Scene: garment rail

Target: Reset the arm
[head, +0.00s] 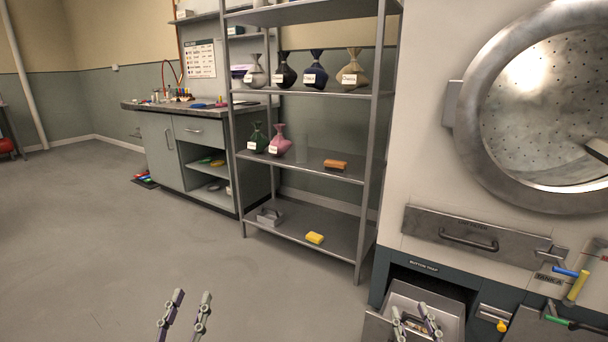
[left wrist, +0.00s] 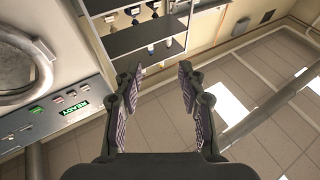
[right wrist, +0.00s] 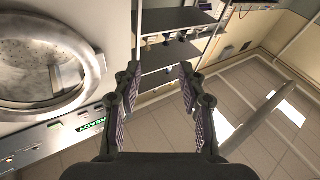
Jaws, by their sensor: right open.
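My left gripper (head: 185,312) shows at the bottom of the head view, over bare floor. Its fingers are apart with nothing between them, and the left wrist view (left wrist: 164,95) shows the same. My right gripper (head: 416,320) is at the bottom right of the head view, in front of the open button trap drawer (head: 372,326). Its fingers are apart and empty in the right wrist view (right wrist: 160,95). Neither gripper touches anything that I can see.
A metal shelf rack (head: 366,190) holds several tied bags, an orange block (head: 335,164) and a yellow block (head: 315,238). A machine with a round door (head: 470,110) stands at right. A workbench (head: 168,112) stands behind left. The floor at left (head: 80,230) is clear.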

